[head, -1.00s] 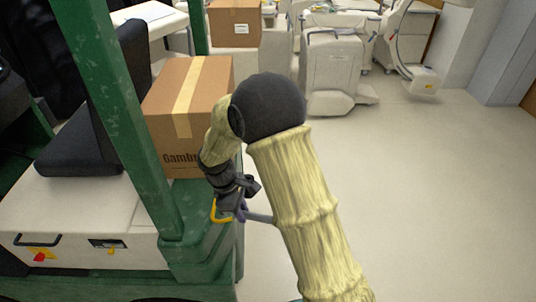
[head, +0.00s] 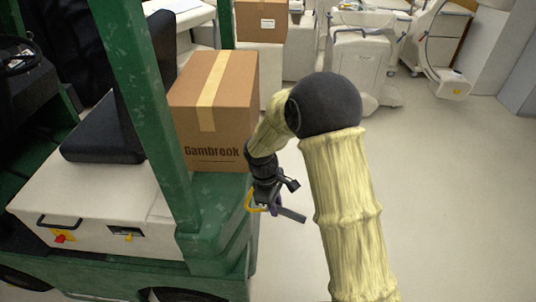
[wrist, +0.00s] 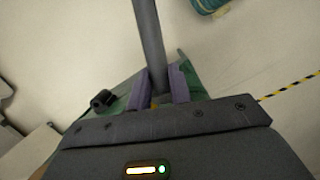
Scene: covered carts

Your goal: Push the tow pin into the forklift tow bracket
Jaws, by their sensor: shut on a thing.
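My gripper (head: 276,208) is shut on the tow pin, a plain grey rod (head: 293,215) that sticks out to the right and slightly down in the head view. In the wrist view the pin (wrist: 150,40) runs up from between the two purple fingers (wrist: 160,92). A yellow bent piece (head: 251,202) shows beside the gripper. The green forklift (head: 215,245) stands left of my gripper, its rear corner close by. I cannot make out the tow bracket in either view. The pin's far end in the head view points over open floor.
A cardboard box (head: 225,120) sits on the forklift's rear, just behind my gripper. A green post (head: 150,100) rises to its left. Pale covered carts (head: 358,60) stand at the back. The floor on the right is clear.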

